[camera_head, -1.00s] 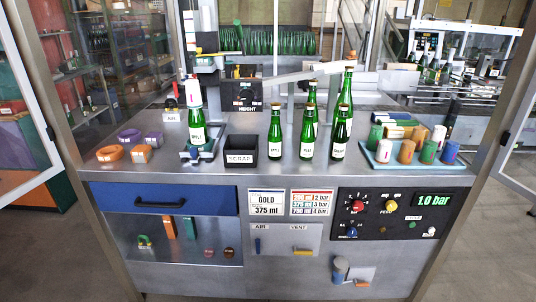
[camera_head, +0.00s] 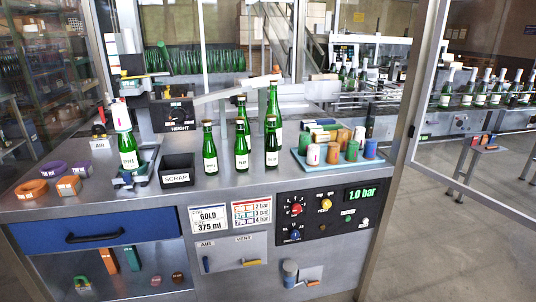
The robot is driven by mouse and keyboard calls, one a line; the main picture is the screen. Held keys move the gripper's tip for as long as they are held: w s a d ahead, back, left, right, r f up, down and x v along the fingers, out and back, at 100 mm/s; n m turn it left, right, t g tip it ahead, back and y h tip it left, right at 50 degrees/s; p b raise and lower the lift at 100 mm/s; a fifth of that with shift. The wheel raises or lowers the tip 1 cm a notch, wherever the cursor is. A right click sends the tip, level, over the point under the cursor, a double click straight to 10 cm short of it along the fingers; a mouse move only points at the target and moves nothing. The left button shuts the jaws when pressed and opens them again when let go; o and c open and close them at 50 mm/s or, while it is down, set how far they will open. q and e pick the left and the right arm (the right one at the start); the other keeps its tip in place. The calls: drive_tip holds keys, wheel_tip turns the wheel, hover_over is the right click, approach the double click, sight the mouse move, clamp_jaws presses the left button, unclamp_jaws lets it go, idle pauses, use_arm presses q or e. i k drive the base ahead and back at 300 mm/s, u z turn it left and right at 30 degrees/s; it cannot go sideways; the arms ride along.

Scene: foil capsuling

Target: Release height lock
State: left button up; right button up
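The black unit labelled HEIGHT (camera_head: 172,115) stands at the back left of the steel bench, with small knobs or levers on its face that are too small to tell apart. I cannot make out the state of the height lock. In front and to the left, a green bottle (camera_head: 128,152) with a white cap sleeve (camera_head: 119,116) on its neck stands upright in the blue-grey holder (camera_head: 132,177) of the station. Neither of my grippers shows.
A black SCRAP bin (camera_head: 177,169) and several green bottles (camera_head: 241,150) stand in front of the HEIGHT unit. A light-blue tray (camera_head: 340,163) of coloured foil capsules is to the right. Orange and purple rings (camera_head: 32,189) lie at left. A frame post (camera_head: 408,130) rises at right.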

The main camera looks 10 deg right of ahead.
sight(100, 108)
drive_tip(key=k, duration=1.15)
drive_tip(key=z, duration=0.75)
drive_tip(key=i, duration=0.6)
drive_tip(key=z, duration=0.8)
drive_tip(key=i, duration=0.7)
drive_tip(key=u, duration=0.8)
drive_tip(key=i, duration=0.65)
drive_tip(key=u, duration=0.7)
drive_tip(key=k, duration=0.5)
drive_tip(key=u, duration=1.1)
drive_tip(key=i, duration=0.7)
drive_tip(key=z, duration=0.05)
